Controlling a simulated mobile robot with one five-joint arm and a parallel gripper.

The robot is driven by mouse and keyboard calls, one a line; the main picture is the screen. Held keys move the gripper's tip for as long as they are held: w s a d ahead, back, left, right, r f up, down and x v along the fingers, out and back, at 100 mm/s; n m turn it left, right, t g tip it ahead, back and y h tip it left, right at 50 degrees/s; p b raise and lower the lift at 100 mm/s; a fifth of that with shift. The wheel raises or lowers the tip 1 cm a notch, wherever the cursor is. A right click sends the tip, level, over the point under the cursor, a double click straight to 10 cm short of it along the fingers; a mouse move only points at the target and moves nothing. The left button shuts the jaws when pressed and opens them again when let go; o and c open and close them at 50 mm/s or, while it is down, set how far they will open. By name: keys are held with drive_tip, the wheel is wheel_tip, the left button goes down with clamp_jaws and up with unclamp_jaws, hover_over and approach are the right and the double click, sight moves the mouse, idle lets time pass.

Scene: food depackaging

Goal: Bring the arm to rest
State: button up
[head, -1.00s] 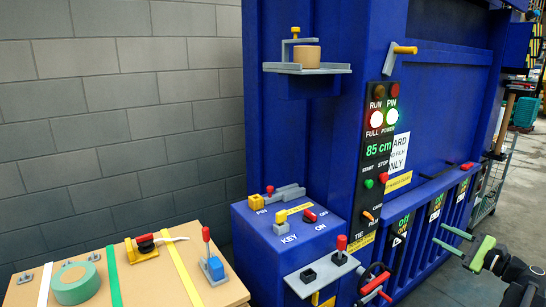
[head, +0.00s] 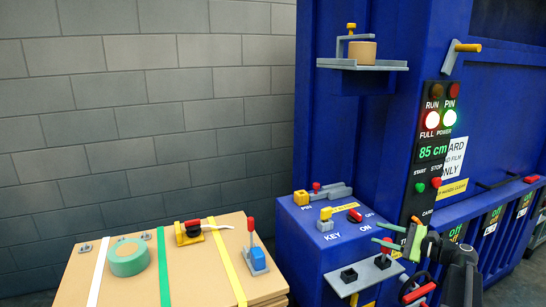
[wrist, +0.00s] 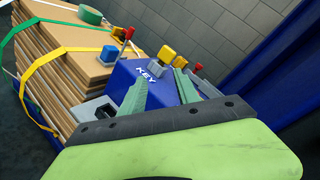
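My gripper (head: 376,233) is in the lower right of the head view, in front of the blue machine and over the right part of a small grey shelf. Its two green fingers are apart with nothing between them. In the wrist view my gripper (wrist: 158,82) points toward the blue key box (wrist: 128,84), with a visible gap between the fingers. I cannot tell whether the gripper touches the shelf lever, whose red knob is partly behind it.
The blue key box (head: 300,239) carries a yellow knob and red switches. The grey shelf (head: 363,283) holds black blocks. A strapped cardboard stack (head: 190,285) with green tape (head: 128,258) stands left. A bracket shelf (head: 343,65) juts from the machine. Brick wall stands behind.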

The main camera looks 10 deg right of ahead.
drive_tip(key=a+f+n+g+b, duration=0.1)
drive_tip(key=a+f+n+g, duration=0.3)
drive_tip(key=a, duration=0.7)
drive_tip(key=a+f+n+g+h, duration=0.15)
drive_tip(key=a+f, duration=0.35)
drive_tip(key=a, duration=0.7)
drive_tip(key=a+f+n+g+y+b, duration=0.1)
drive_tip(key=a+f+n+g, duration=0.3)
drive_tip(key=a, duration=0.7)
drive_tip(key=s+a+f+n+g+h, duration=0.2)
drive_tip(key=s+a+f+n+h, duration=0.15)
drive_tip(key=s+a+f, duration=0.3)
drive_tip(key=s+d+f+n+h, duration=0.2)
drive_tip(key=d+h, duration=0.1)
drive_tip(key=d, duration=0.1)
drive_tip(key=s+d+f+n+g+h, duration=0.1)
drive_tip(key=s+d+f+n+h, duration=0.1)
drive_tip(key=s+d+n+h, duration=0.1)
drive_tip(key=shift+s+d+f+n+h, duration=0.15)
drive_tip(key=shift+d+f+n+h, duration=0.2)
drive_tip(key=shift+d+h, duration=0.6)
